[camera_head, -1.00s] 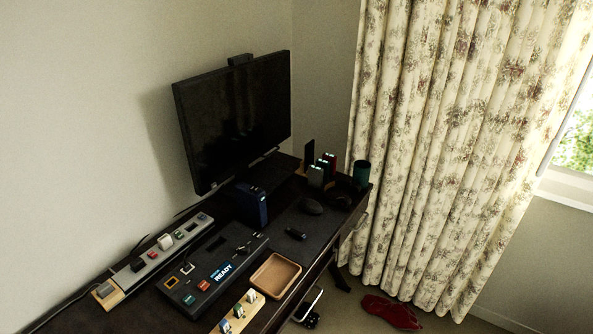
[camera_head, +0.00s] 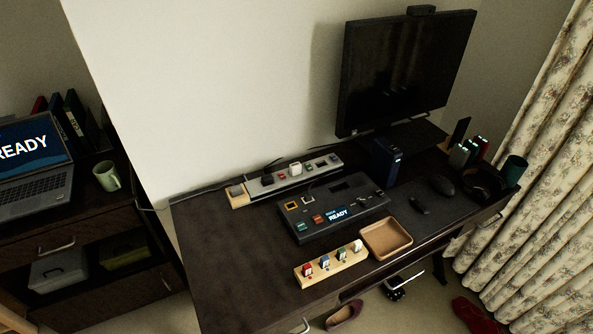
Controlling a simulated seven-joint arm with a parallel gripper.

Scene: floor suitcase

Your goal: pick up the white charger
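A small white block (camera_head: 296,168), which looks like the white charger, sits on the long grey power strip (camera_head: 322,164) at the back of the dark desk, by the wall. A black plug (camera_head: 267,180) is to its left on the strip, and small red and green pieces are to its right. Another small white piece (camera_head: 357,245) stands at the right end of a pale wooden holder (camera_head: 310,281) at the desk's front; I cannot tell exactly what it is. My gripper is not in view.
A dark console (camera_head: 290,222) reading READY lies in front of the strip. A wooden tray (camera_head: 388,251), a monitor (camera_head: 408,75), a blue box (camera_head: 384,160) and a mouse (camera_head: 442,185) are to the right. The desk's left part (camera_head: 225,255) is clear.

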